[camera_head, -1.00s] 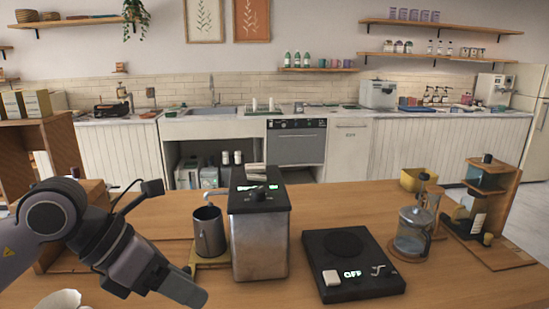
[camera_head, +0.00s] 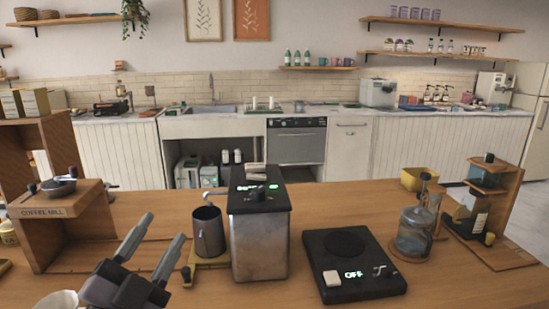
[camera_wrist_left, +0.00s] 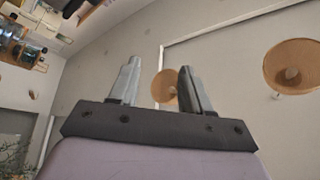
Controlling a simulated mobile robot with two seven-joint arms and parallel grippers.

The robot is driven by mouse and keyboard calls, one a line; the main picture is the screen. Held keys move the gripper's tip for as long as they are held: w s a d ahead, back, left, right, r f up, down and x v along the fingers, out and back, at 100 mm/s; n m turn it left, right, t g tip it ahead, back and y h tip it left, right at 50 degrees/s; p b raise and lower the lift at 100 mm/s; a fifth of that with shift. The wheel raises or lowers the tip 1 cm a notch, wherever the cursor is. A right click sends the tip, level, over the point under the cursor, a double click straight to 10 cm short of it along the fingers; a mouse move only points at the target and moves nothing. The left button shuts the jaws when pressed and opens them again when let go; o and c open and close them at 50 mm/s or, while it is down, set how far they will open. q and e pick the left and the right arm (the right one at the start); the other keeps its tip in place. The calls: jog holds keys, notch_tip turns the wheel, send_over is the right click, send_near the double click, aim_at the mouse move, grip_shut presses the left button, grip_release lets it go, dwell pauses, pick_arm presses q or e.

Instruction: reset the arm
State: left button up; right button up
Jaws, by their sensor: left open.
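My left gripper (camera_head: 152,246) is low in the head view, left of the metal pitcher, with its two fingers pointing up and spread apart. It is open and holds nothing. In the left wrist view my left gripper (camera_wrist_left: 157,85) shows two separated fingers with an empty gap, against a wall or ceiling and round brown lamp-like shapes. My right gripper does not show in either view.
A metal pitcher (camera_head: 209,232) stands beside a steel machine (camera_head: 259,242) with a green display. A black scale (camera_head: 352,284) reads OFF. A glass press (camera_head: 412,233) stands right. A wooden coffee mill stand (camera_head: 50,208) is at left. The front right table is clear.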

pick_arm(q)
jog(key=s+a+f+n+g+y, duration=0.2)
jog(key=a+f+n+g+y, duration=0.15)
jog(key=f, duration=0.55)
jog(key=s+a+f+n+g+y, duration=0.3)
jog(key=f+n+g+y, duration=0.15)
jog(key=f, duration=0.45)
jog(key=s+f+n+g+h, duration=0.2)
jog(key=s+f+n+g, duration=0.1)
jog(key=s+f+g, duration=1.15)
jog(key=w+d+f+t+h+b, duration=0.1)
jog(key=w+f+t, duration=0.1)
jog(key=f+t, duration=0.3)
jog(key=w+d+f+t+h+b, duration=0.1)
jog(key=d+f+t+b, duration=0.1)
jog(key=f+t, duration=0.3)
jog(key=shift+w+f+t, duration=0.4)
jog(key=shift+t, duration=0.15)
